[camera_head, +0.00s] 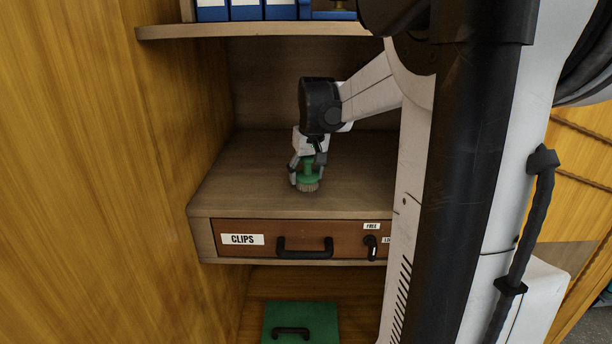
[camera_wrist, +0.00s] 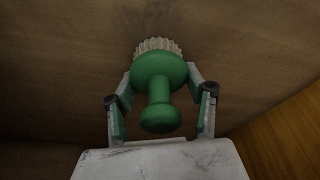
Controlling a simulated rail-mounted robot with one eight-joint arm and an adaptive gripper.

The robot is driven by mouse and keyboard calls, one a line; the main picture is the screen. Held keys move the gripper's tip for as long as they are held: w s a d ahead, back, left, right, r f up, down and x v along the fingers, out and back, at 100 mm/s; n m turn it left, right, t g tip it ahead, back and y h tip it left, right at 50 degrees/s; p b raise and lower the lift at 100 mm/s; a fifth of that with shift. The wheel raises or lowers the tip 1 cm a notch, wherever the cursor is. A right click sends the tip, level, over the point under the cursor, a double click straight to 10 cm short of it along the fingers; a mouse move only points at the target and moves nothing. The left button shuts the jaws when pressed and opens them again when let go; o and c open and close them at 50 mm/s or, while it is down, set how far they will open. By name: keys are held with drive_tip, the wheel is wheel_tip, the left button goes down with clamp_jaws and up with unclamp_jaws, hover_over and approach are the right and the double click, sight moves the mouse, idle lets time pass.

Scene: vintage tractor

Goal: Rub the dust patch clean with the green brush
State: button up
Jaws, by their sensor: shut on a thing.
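The green brush (camera_head: 309,177) is in my gripper (camera_head: 307,168), above the wooden cabinet top (camera_head: 250,170). Its pale bristles point down at the wood; I cannot tell whether they touch it. In the wrist view, the brush (camera_wrist: 159,72) shows its round green head, knob handle and pale bristles. The fingers of my gripper (camera_wrist: 160,92) are on either side of the brush, shut on it. I cannot make out a distinct dust patch in either view; the wood near the bristles looks slightly mottled and dark.
Below the top is a drawer (camera_head: 340,238) labelled CLIPS, with a black handle and a small latch marked FREE. A shelf (camera_head: 260,31) with blue binders hangs above. A wooden wall (camera_head: 150,150) closes the left side. A green box (camera_head: 300,320) lies lower down.

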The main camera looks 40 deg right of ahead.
idle(0.4)
drive_tip(key=shift+s+a+p, duration=0.3)
drive_tip(key=shift+s+a, duration=0.25)
drive_tip(key=shift+w, duration=0.1)
drive_tip(key=shift+w+d+f, duration=0.1)
drive_tip(key=shift+w+d, duration=0.4)
drive_tip(key=shift+d, duration=0.1)
idle(0.4)
drive_tip(key=shift+r+p, duration=0.5)
drive_tip(key=shift+r, duration=0.2)
